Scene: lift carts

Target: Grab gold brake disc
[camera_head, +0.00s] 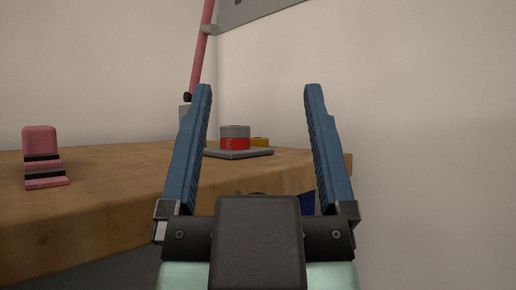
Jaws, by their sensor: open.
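A gold disc (260,141) shows as a small yellow-gold piece on the far part of the wooden table. It is partly hidden behind a red and grey round stack (236,138) that stands on a flat grey plate (245,153). I cannot tell whether the gold disc lies on the plate or behind it. My gripper (258,92) is open and empty, with its two blue fingers spread wide. The stack, the plate and the gold piece appear between the fingers, farther away than the fingertips.
The wooden table (110,190) spans the left and middle. A pink and black block-like object (42,155) stands on its left part. A pink pole (202,45) rises behind the table. A bare wall (430,130) closes off the right side.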

